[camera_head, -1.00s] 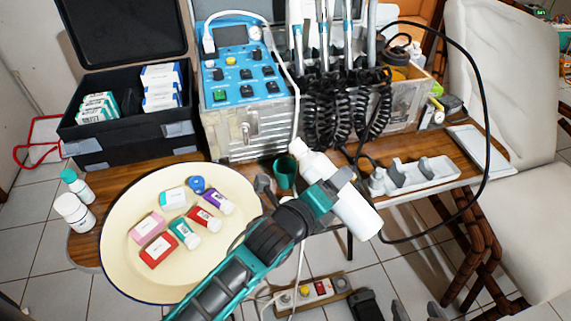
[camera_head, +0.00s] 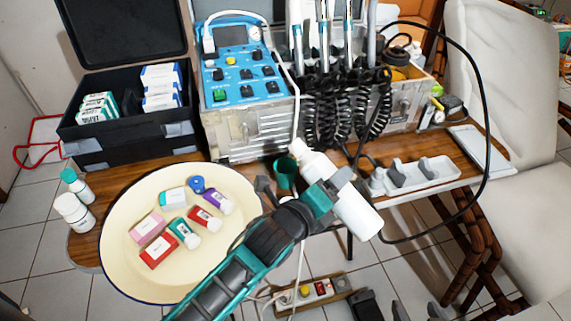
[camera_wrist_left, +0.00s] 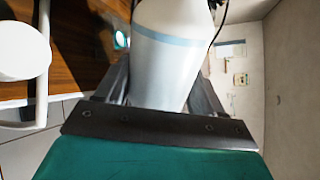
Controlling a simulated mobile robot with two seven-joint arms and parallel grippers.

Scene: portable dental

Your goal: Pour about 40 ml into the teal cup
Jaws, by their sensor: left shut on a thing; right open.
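The teal cup (camera_head: 286,173) stands on the wooden table in front of the metal case. My left gripper (camera_head: 338,184) is shut on a white bottle (camera_head: 357,212), which also shows between the fingers in the left wrist view (camera_wrist_left: 172,65). The bottle is tilted, with its neck up and to the left, close to the cup's rim at the right. I cannot see any liquid stream or the level in the cup. My right gripper (camera_head: 418,312) is open and empty at the bottom edge, only partly in view.
A cream tray (camera_head: 125,255) with several small boxes and bottles fills the table's left. The metal case (camera_head: 260,137) with hanging coiled hoses is behind the cup. A grey holder (camera_head: 430,173) lies at the right.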

